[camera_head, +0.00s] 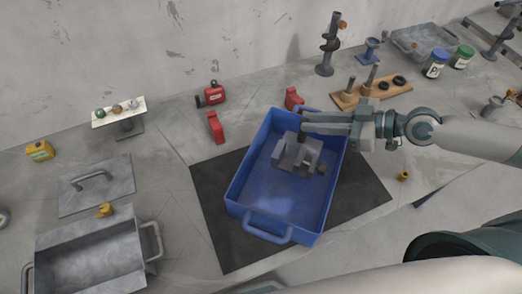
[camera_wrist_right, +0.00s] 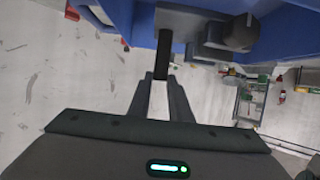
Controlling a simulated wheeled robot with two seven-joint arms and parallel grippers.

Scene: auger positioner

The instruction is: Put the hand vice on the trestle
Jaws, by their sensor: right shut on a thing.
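The grey blocky hand vice (camera_head: 299,153) is inside the blue tray (camera_head: 237,190), towards its far half. My right gripper (camera_head: 305,123) reaches over the tray's right wall from the right, with its fingers closed at the vice's far side. In the right wrist view, the fingers (camera_wrist_right: 163,78) are shut on a dark bar of the vice (camera_wrist_right: 165,48), with its grey body (camera_wrist_right: 200,22) beyond. Whether the vice touches the tray floor cannot be told. No trestle is plain to me; two red angled blocks (camera_head: 216,127) (camera_head: 293,98) stand behind the tray. My left gripper is not in view.
The tray stands on a black mat (camera_head: 219,225). At left are a white-topped stand (camera_head: 118,112) with small items, a metal lid (camera_head: 95,186) and an open metal box (camera_head: 88,262). A wooden peg board (camera_head: 372,92) is back right. The worktop between holds free patches.

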